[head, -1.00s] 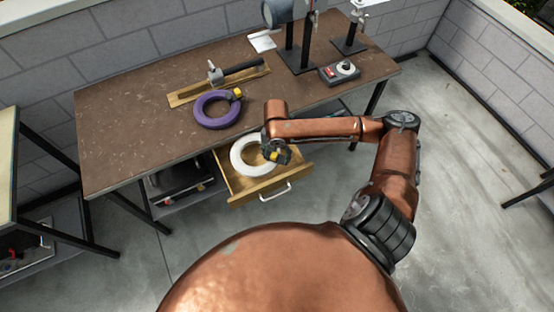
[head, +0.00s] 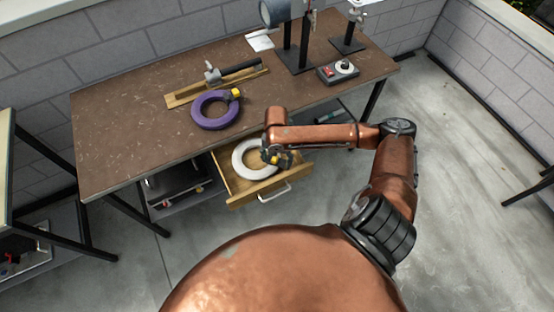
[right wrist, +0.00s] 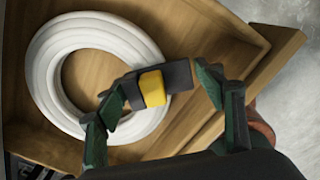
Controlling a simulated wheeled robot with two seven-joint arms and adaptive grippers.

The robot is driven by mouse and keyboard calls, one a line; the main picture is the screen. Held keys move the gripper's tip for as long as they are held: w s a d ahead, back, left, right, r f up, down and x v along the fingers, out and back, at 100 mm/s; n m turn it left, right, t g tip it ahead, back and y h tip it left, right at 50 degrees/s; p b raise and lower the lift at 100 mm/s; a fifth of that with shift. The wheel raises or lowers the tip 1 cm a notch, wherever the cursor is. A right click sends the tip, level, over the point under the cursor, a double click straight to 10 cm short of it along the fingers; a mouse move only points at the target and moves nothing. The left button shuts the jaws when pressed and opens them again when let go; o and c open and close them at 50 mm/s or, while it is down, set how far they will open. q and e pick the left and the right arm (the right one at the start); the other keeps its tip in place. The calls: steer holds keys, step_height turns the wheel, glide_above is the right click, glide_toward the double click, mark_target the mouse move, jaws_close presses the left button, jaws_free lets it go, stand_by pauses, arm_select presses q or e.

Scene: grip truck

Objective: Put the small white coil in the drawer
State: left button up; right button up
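The small white coil (head: 240,157) lies in the pulled-out wooden drawer (head: 240,194), inside its walls. In the right wrist view the coil (right wrist: 47,75) lies flat on the drawer floor, with a dark strap (right wrist: 178,76) and yellow band on its near side. My right gripper (right wrist: 162,92) is low over the drawer. Its two green fingers are spread apart, one near each end of the strap. No clear pinch on the strap shows. In the head view the right gripper (head: 277,157) partly covers the coil's right side. My left gripper is not in view.
The brown workbench (head: 130,125) stands above the drawer. On it are a purple coil (head: 199,119), a wooden tray with a tool (head: 180,98), a small device (head: 338,72) and dark stands (head: 297,60). Bare floor (head: 470,200) lies to the right.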

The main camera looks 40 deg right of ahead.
steer(key=shift+o, duration=0.7)
steer(key=shift+r, duration=0.15)
step_height(320, 180, up, 10)
steer(key=p, duration=0.2)
steer(key=shift+r+p, duration=0.25)
steer(key=shift+p, duration=0.05)
steer(key=shift+r, duration=0.7)
steer(key=shift+s, duration=0.1)
